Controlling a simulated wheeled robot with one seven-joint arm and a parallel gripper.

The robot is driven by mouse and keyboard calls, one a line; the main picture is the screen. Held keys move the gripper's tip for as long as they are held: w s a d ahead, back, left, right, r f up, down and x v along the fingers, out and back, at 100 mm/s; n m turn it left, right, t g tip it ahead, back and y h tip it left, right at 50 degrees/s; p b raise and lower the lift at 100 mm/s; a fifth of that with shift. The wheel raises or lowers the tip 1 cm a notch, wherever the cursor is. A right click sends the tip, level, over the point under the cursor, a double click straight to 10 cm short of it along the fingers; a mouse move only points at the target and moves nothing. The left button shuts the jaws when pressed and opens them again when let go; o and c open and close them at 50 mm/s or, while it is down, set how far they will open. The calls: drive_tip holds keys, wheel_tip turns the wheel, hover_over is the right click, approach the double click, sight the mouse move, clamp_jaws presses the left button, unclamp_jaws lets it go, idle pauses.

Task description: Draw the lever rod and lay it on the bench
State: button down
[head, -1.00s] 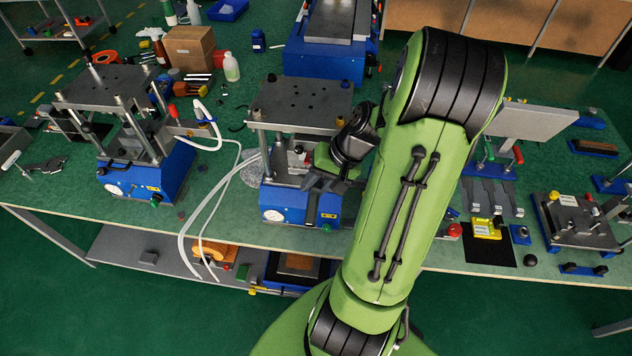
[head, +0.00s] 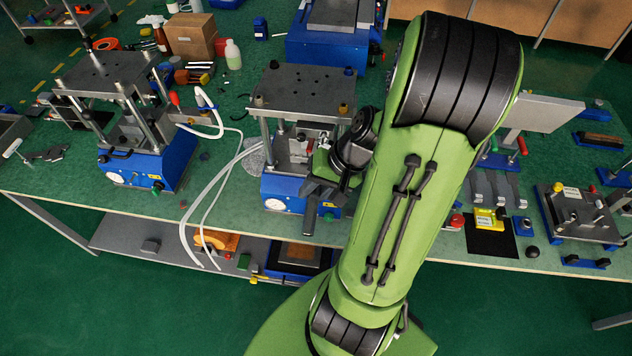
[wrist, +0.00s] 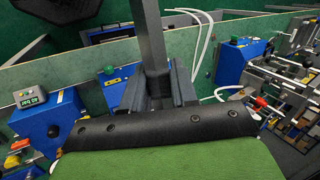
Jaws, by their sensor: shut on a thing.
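The lever rod is a plain grey bar. In the head view the rod (head: 310,216) sticks out below my gripper, in front of the middle press's blue base. In the wrist view the rod (wrist: 152,38) runs from between the jaws out of the top of the picture. My gripper (head: 322,190) is shut on it; the wrist view shows the grey jaws (wrist: 158,88) on either side. The middle press (head: 300,90) has a grey top plate on posts. The rod's other end is hidden by the jaws, so I cannot tell whether it is clear of the press.
White hoses (head: 215,190) hang over the bench's front edge left of the middle press. Another press (head: 130,165) stands further left. A black mat (head: 487,243) with a yellow block lies to the right. A strip of bare bench (head: 235,212) shows along the front edge.

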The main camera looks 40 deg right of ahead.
sight(307, 222)
drive_tip(key=shift+s+a, duration=0.3)
drive_tip(key=shift+a, duration=0.1)
drive_tip(key=shift+s+a+b, duration=0.5)
drive_tip(key=shift+s+a, duration=0.45)
drive_tip(key=shift+a, duration=0.3)
drive_tip(key=shift+s+a+f+b, duration=0.15)
drive_tip(key=shift+f+b, duration=0.05)
drive_tip(key=shift+b, duration=0.75)
drive_tip(key=a+b, duration=0.1)
drive_tip(key=b, duration=0.1)
drive_tip(key=s+b, duration=0.1)
drive_tip(key=shift+s+a+b, duration=0.15)
drive_tip(key=shift+a+b, duration=0.2)
drive_tip(key=shift+s+a+r, duration=0.15)
drive_tip(key=shift+a, duration=0.05)
